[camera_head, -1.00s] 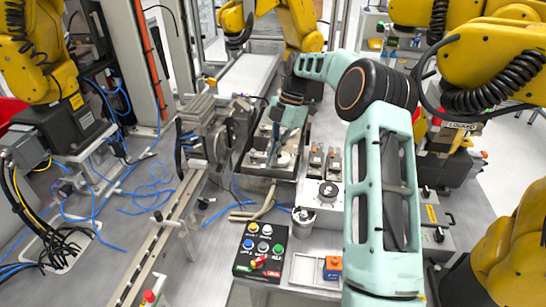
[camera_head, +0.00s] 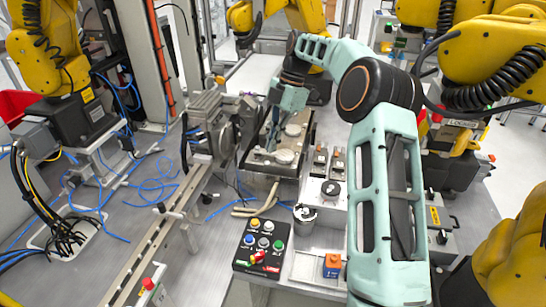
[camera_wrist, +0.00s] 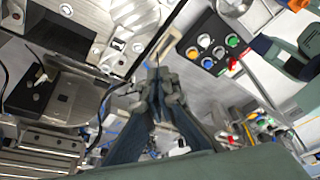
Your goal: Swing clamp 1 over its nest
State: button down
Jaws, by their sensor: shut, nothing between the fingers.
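The dark fixture plate (camera_head: 258,160) lies beyond the button box in the head view. Two pale round pieces, a nearer one (camera_head: 285,156) and a farther one (camera_head: 293,130), sit on it. I cannot tell which metal part there is clamp 1 or how its arm is turned.
A button box (camera_head: 263,245) stands in front of the plate, with a metal cylinder (camera_head: 304,214) beside it. A grey motor-like unit (camera_head: 207,125) is close on the left. Small dark blocks (camera_head: 328,160) stand on the right. Yellow robot arms (camera_head: 490,55) surround the bench.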

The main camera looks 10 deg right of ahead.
jog(key=shift+v, duration=2.35)
jog(key=shift+w+a, duration=0.15)
jog(key=shift+w, duration=0.05)
